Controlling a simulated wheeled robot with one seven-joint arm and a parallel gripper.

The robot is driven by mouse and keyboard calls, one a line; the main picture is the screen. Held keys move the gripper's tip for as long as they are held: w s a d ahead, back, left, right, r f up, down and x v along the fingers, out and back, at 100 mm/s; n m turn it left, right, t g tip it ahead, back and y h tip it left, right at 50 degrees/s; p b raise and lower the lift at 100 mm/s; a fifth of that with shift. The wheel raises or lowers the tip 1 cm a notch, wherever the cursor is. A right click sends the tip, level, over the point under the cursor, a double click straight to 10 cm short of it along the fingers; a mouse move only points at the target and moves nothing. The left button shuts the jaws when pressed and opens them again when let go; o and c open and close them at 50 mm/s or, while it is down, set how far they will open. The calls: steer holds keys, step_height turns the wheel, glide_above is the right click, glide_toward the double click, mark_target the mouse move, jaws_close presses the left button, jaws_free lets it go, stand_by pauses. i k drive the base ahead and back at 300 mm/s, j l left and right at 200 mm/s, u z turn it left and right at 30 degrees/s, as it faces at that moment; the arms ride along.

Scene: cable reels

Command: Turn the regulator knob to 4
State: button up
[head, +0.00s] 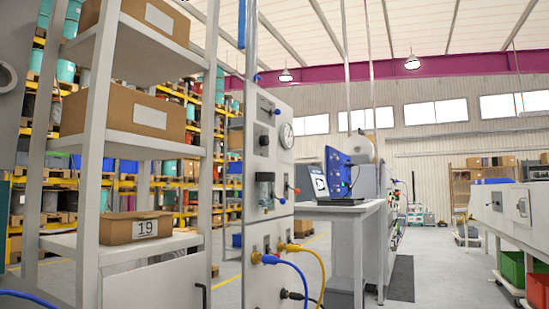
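A light grey pneumatic panel (283,165) stands upright in the middle of the head view, seen at a steep angle. It carries a round white gauge (287,135), a small black knob-like part (264,141) to the gauge's left, and a blue-tipped fitting (277,111) above. Lower down are a dark filter bowl (265,188) and a red-tipped part (296,190). I cannot tell for certain which part is the regulator knob, and no number on a scale is readable. My gripper is not in view.
A grey shelf unit (90,150) with cardboard boxes stands close on the left. Yellow and blue hoses (319,262) hang from the panel's lower part. A workbench (345,209) with a screen stands behind it. Open floor (440,275) lies to the right, before another bench (500,215).

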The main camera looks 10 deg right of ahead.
mark_target(264, 140)
steer(key=i+l, duration=0.2)
steer(key=i, duration=0.2)
steer(key=i+l, duration=0.25)
steer(key=i, duration=0.2)
steer(key=i+l, duration=0.2)
steer(key=i, duration=0.2)
steer(key=u, duration=0.05)
